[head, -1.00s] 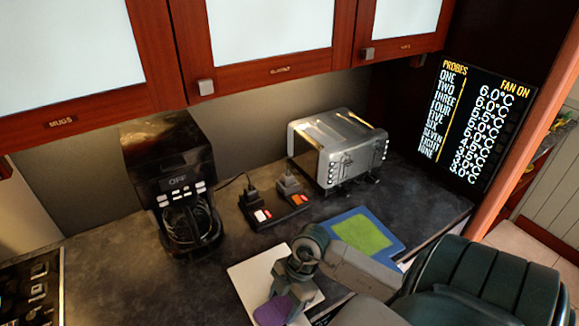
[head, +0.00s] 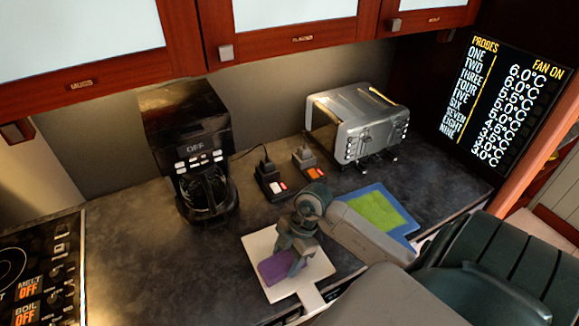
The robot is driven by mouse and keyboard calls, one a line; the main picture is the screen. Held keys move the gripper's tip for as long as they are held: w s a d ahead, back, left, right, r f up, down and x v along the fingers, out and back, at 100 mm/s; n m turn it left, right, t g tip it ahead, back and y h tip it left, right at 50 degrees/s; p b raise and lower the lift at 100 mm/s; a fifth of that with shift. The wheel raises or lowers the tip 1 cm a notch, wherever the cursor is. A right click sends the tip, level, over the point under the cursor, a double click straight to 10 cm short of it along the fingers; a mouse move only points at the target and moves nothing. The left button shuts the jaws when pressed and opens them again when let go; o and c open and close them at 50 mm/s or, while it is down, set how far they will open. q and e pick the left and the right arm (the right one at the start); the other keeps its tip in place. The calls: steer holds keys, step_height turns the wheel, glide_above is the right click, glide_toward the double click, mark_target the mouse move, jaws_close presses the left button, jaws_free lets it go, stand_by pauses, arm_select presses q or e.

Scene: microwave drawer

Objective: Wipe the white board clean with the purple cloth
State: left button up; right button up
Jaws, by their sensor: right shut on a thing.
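The white board (head: 262,242) lies on the dark counter near its front edge, with its handle pointing toward the front. The purple cloth (head: 273,268) rests on or just over the left middle of the board; I cannot tell how firmly it touches. My right gripper (head: 287,268) points down over the board and is shut on the cloth. The gripper and arm hide the right part of the board. I see no clear stain on the part that shows. My left gripper is not in view.
A coffee maker (head: 187,135) stands at the back left, and a toaster (head: 362,125) at the back right. Two switch blocks (head: 271,183) with plugs sit between them. A blue-edged green mat (head: 377,211) lies right of the board. A stove (head: 35,275) is at the left.

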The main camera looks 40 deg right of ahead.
mark_target(265, 236)
steer(key=shift+w+d+b, duration=0.2)
steer(key=shift+w+d, duration=0.1)
steer(key=shift+w, duration=0.8)
steer(key=shift+w+d+b, duration=0.15)
steer(key=shift+w+d, duration=0.1)
steer(key=shift+w, duration=0.85)
steer(key=shift+w+d+b, duration=0.2)
steer(key=shift+w+d, duration=0.1)
steer(key=shift+w, duration=0.8)
steer(key=shift+w+d+b, duration=0.25)
steer(key=shift+w+b, duration=0.1)
steer(key=shift+w, duration=0.7)
steer(key=shift+w+d+b, duration=0.25)
steer(key=shift+w+b, duration=0.05)
steer(key=shift+w, duration=0.7)
step_height(265, 236, up, 5)
steer(key=p, duration=0.5)
steer(key=shift+r, duration=0.2)
step_height(265, 236, up, 2)
steer(key=shift+r, duration=0.25)
